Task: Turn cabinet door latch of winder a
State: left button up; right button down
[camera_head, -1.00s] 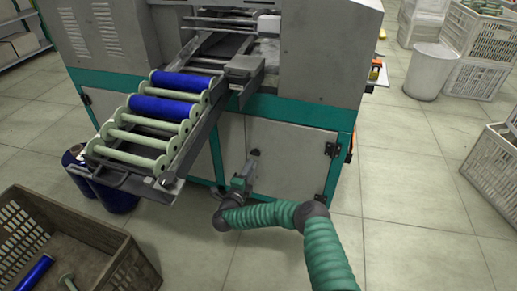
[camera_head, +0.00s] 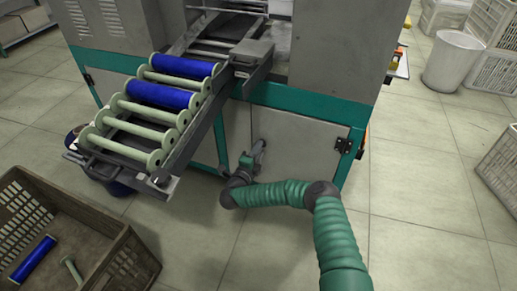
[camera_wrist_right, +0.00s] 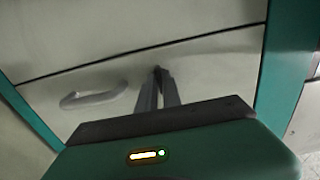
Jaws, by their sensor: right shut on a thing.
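The winder (camera_head: 335,45) is a grey machine with green trim. Its pale cabinet door (camera_head: 300,145) is below, with a dark hinge at its right edge. My right gripper (camera_head: 259,146) is at the left edge of this door. My left gripper is not in view.
A bobbin rack (camera_head: 150,115) with green and blue bobbins juts out left of the door. A brown crate (camera_head: 115,265) with loose bobbins stands at the lower left. A white bin (camera_head: 453,62) and crates are at the right.

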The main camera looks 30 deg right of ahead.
dwell(0.3)
jog(key=shift+r+n+p, duration=0.15)
jog(key=shift+n+p, duration=0.45)
jog(key=shift+p, duration=0.35)
jog(key=n+p, duration=0.4)
jog(key=shift+p, duration=0.4)
jog(key=n+p, duration=0.1)
jog(key=n, duration=0.1)
jog(key=shift+n+p, duration=0.3)
jog(key=shift+p, duration=0.1)
jog(key=n, duration=0.2)
jog(key=n+p, duration=0.1)
jog(key=n, duration=0.1)
jog(key=shift+f+n, duration=0.2)
jog(key=shift+n, duration=0.1)
jog(key=shift+s+n+p, duration=0.1)
jog(key=shift+n+p, duration=0.3)
jog(key=shift+n, duration=0.8)
jog(key=shift+f+n, duration=0.1)
jog(key=shift+n, duration=1.5)
